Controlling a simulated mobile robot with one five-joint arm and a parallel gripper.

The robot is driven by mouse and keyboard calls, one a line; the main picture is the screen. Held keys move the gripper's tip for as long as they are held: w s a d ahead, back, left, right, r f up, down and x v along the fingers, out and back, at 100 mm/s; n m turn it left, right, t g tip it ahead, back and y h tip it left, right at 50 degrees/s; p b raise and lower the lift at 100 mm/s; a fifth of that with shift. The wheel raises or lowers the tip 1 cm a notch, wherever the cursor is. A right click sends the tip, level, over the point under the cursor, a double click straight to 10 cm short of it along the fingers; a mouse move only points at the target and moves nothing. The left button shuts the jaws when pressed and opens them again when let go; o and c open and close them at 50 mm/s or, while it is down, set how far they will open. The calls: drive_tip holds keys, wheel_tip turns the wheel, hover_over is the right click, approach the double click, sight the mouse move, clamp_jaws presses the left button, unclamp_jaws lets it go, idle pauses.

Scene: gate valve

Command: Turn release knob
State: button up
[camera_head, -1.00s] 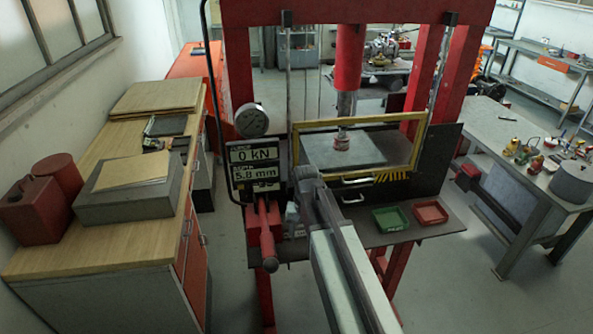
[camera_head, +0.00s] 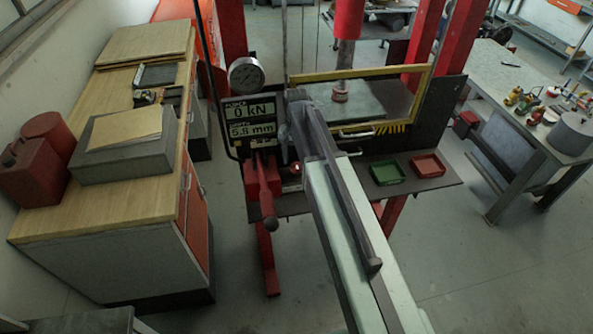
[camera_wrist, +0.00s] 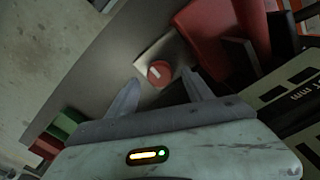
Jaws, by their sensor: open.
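The release knob (camera_wrist: 160,72) is a round red knob with a pale pointer mark, set on a light square plate (camera_wrist: 163,55) in the wrist view. My gripper (camera_wrist: 159,78) is open, with one finger on each side of the knob in the picture. The fingers do not visibly touch it, and the remaining depth is hard to tell. In the head view, a small red spot that looks like the knob (camera_head: 296,167) shows beside my arm, next to the red pump lever (camera_head: 266,195). My arm hides part of that area.
The display (camera_head: 252,119) reads 0 kN and 5.8 mm, below a round gauge (camera_head: 245,74). A yellow-framed guard (camera_head: 430,95) stands over the press bed. A green tray (camera_head: 387,173) and a red tray (camera_head: 428,165) sit on the shelf to the right. A wooden bench (camera_head: 100,205) stands left.

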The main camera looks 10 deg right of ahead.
wheel_tip(320, 180, down, 2)
drive_tip(key=shift+f+b, duration=0.15)
drive_tip(key=shift+b, duration=0.4)
drive_tip(key=c, duration=1.1)
drive_tip(key=shift+d, duration=0.1)
clamp_jaws()
